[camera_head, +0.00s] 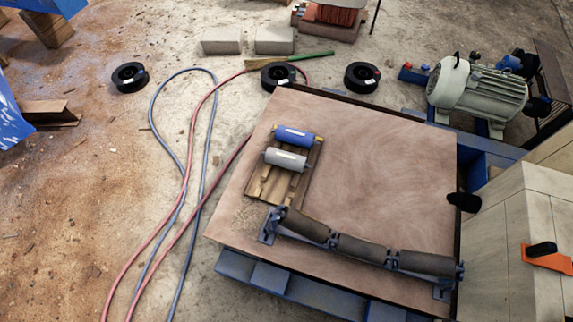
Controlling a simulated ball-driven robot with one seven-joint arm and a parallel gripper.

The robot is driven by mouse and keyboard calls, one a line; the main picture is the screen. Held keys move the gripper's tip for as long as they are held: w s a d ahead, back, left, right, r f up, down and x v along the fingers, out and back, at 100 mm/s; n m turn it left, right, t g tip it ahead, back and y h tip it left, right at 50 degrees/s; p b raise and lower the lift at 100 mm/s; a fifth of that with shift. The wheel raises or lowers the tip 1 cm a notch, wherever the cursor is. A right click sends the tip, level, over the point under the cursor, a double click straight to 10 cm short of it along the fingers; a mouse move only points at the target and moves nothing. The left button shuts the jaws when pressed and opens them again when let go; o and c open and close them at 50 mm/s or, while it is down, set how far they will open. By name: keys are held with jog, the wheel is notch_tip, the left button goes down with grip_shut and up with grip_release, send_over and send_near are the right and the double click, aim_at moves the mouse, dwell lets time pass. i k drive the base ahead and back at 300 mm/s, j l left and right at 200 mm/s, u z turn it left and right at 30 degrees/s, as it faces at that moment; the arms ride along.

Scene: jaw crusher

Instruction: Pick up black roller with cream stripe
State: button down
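A blue roller with a small cream mark (294,136) lies on a small wooden pallet (262,185) on the brown tabletop. A grey roller with a cream stripe (285,159) lies just in front of it on the same pallet, apart from it. I see no clearly black roller with a cream stripe; the grey one is the closest match. A metal roller frame (335,243) holds three dark brown rollers in a row along the table's front edge, with no stripe visible on them. My gripper is not in view.
The brown tabletop (390,155) is clear at its middle and right. A motor (478,88) stands behind right. Pale blocks (510,230) with an orange and black fitting (547,258) stand at the right. Hoses (205,150) and black spools (130,77) lie on the floor.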

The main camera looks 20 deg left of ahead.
aim_at(368, 252)
jog(key=k+j, duration=0.1)
jog(key=k, duration=0.7)
jog(key=i+j, duration=0.3)
jog(key=i+j+z, duration=0.1)
jog(key=i+j, duration=0.2)
jog(key=j, duration=0.15)
jog(key=i+j, duration=0.3)
jog(key=i+j+z, duration=0.1)
jog(key=i+j, duration=0.2)
jog(key=j, duration=0.2)
jog(key=i+j, duration=0.25)
jog(key=j, duration=0.15)
jog(key=z, duration=0.05)
